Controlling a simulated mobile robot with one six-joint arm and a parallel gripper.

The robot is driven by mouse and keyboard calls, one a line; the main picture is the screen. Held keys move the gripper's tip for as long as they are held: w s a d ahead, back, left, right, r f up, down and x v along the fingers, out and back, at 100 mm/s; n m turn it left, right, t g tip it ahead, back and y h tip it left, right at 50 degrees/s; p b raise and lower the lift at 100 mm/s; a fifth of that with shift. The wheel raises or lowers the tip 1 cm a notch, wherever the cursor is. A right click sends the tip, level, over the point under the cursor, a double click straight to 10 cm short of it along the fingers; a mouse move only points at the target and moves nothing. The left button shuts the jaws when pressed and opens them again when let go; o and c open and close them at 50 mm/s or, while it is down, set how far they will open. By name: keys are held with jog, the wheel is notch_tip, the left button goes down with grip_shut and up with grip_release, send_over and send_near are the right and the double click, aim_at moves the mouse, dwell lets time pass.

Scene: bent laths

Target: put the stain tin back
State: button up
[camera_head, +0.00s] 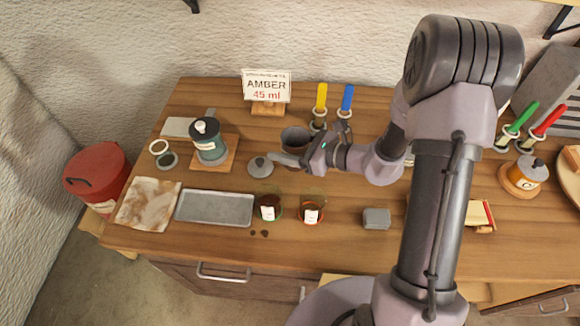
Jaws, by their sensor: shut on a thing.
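A dark grey open tin (295,137) stands out at the middle of the table, its lower part hidden by my gripper. My gripper (289,157) reaches in from the right and is shut on this tin. Whether the tin touches the table I cannot tell. A grey knobbed lid (260,168) lies just left of the gripper. A teal tin with a black top (208,143) stands on a square wooden board (228,160) to the left. An orange tin with a grey lid (531,170) stands on a round wooden base (514,184) at the far right.
An AMBER 45 ml sign (267,87) stands at the back. Two labelled glasses (269,207) (312,209) stand in front of the gripper. A grey tray (213,208), a stained cloth (148,204) and a grey block (376,218) lie along the front. Yellow and blue-handled brushes (321,98) stand behind.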

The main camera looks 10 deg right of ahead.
notch_tip(320, 180, down, 6)
jog(key=shift+r+b, duration=0.25)
jog(key=shift+b, duration=0.6)
jog(key=shift+f, duration=0.2)
jog(key=o, duration=1.3)
